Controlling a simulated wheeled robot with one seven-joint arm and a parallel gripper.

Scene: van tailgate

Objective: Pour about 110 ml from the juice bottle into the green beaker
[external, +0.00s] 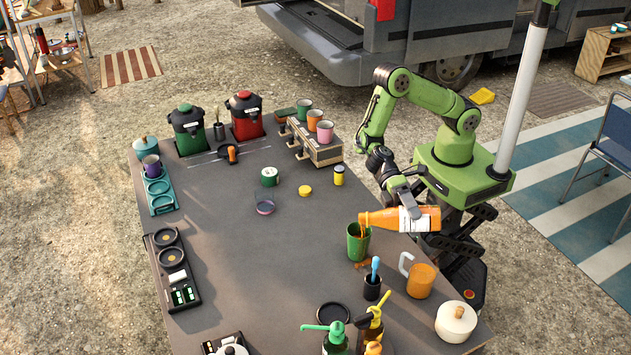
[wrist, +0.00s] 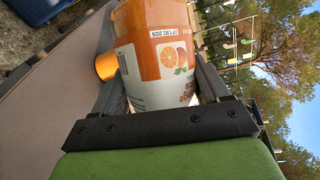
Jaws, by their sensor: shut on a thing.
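The juice bottle (external: 425,218) is orange with a white label and lies nearly level in the air, its neck pointing left. My gripper (external: 406,204) is shut around its body; the wrist view shows the orange-fruit label (wrist: 165,55) between the fingers (wrist: 160,85). The green beaker (external: 357,246) stands upright on the table below the bottle's mouth. A short orange stream shows between mouth and beaker, at the rim. The level inside the beaker cannot be read. A small orange-brown patch (external: 362,265) lies on the table at the beaker's foot.
A yellow can (external: 339,176) stands farther back.

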